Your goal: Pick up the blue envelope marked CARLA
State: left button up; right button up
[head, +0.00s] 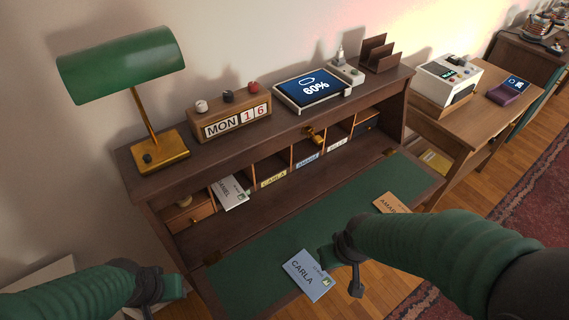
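The blue envelope marked CARLA (306,274) is at the front edge of the desk's green writing flap (262,250), its lower right part overlapping the edge in the picture. I cannot tell whether it lies flat or is slightly raised. My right gripper (341,261) is right beside the envelope's right side, by its stamp corner; whether it touches or grips it is unclear. My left gripper (165,289) is at the lower left, apart from the envelope, left of the flap. The finger gaps of both grippers are hard to make out.
An orange envelope marked AMAR (392,203) lies on the flap's right part. A white DANIEL envelope (230,192) sits in a left pigeonhole; one slot is labelled CARLA (273,178). A green lamp (122,66), calendar (231,119) and tablet (311,89) stand on top.

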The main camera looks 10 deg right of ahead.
aim_at(305, 271)
jog(key=k+l+u, duration=0.15)
jog(key=l+u, duration=0.25)
jog(key=k+l+u, duration=0.15)
jog(key=u, duration=0.25)
jog(key=k+l+u, duration=0.2)
jog(key=u, duration=0.2)
jog(key=k, duration=0.1)
